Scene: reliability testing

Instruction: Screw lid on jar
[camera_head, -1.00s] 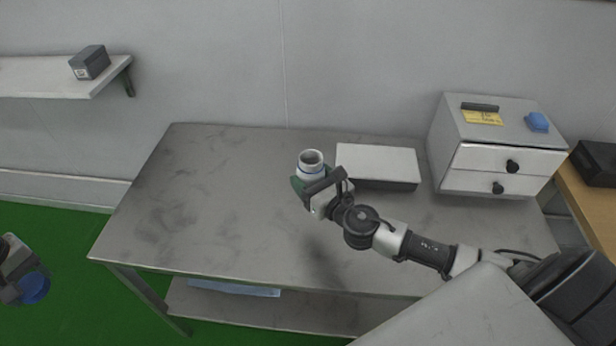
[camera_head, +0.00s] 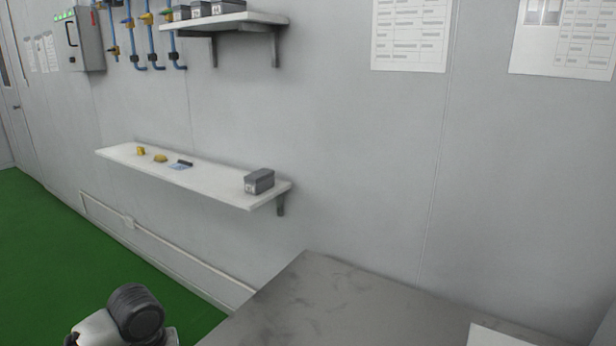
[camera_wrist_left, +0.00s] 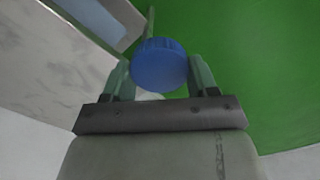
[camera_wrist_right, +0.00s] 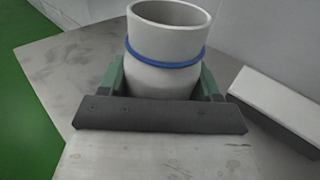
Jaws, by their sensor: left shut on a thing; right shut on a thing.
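The blue lid (camera_wrist_left: 160,64) is a round disc with a ridged rim, seen in the left wrist view. My left gripper (camera_wrist_left: 160,75) is shut on the lid, with green floor and part of the table behind it. The jar (camera_wrist_right: 165,55) is off-white with an open mouth and a blue ring around its neck. My right gripper (camera_wrist_right: 165,82) is shut on the jar's body and holds it upright. The jar's lower part is hidden by the gripper. In the head view neither the jar nor the lid shows; only part of an arm is at the bottom left.
The grey metal table (camera_head: 340,300) is at the bottom of the head view. A white box (camera_wrist_right: 285,105) lies right of the jar. A low wall shelf (camera_head: 215,182) holds a grey bin (camera_head: 259,181) and small items. Green floor (camera_head: 50,235) is open on the left.

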